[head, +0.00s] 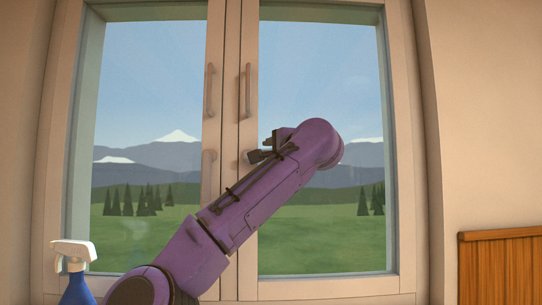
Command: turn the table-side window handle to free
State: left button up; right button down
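The window has two sashes that meet in the middle. A lower handle (208,170) on the left sash hangs upright, pointing down. A second lower handle (244,157) on the right sash is mostly hidden by my gripper and arm, so its angle cannot be told. My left gripper (258,156), on the purple arm coming in from the lower left, is at this right-sash handle. Its dark fingers point left at the handle. Whether they touch or close on it is not clear. My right gripper is out of view. Which handle is the table-side one cannot be told; no table is clearly visible.
Long upright pulls (210,90) and (247,90) sit above the handles, one per sash. A blue spray bottle with a white head (73,254) stands at the lower left near my arm. Wooden slatted furniture (503,268) stands at the lower right.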

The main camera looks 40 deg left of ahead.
pick_arm(q)
jog(key=b+v, duration=0.2)
jog(key=v, duration=0.8)
jog(key=shift+d, duration=0.15)
